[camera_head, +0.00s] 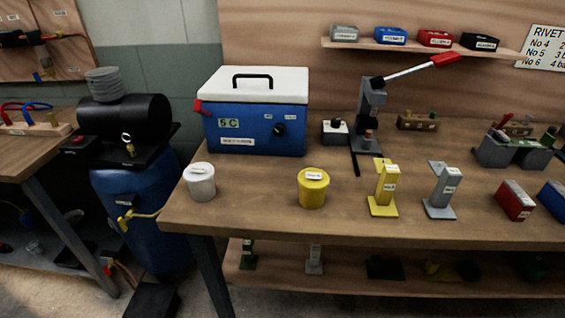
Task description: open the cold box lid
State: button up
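The cold box (258,133) is a blue box at the back left of the wooden workbench. Its white lid (256,85) lies flat on top and is closed. A black handle (252,80) stands on the lid. A red latch-like piece (201,107) sticks out at the left end, just below the lid. The front has a "5 C" label, a black knob and a smaller label. My gripper is not in view.
A white pot (200,181) and a yellow pot (313,187) stand in front of the box on the workbench (262,205). A lever press (370,110) with a red-tipped handle stands to its right. A black compressor with a blue tank (140,210) is left of the bench.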

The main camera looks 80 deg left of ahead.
aim_at(256, 84)
jog(key=j+u, duration=0.1)
jog(key=u, duration=2.05)
jog(key=i+j+u, duration=0.15)
jog(key=i, duration=0.3)
jog(key=i+u, duration=0.2)
jog(key=i, duration=0.2)
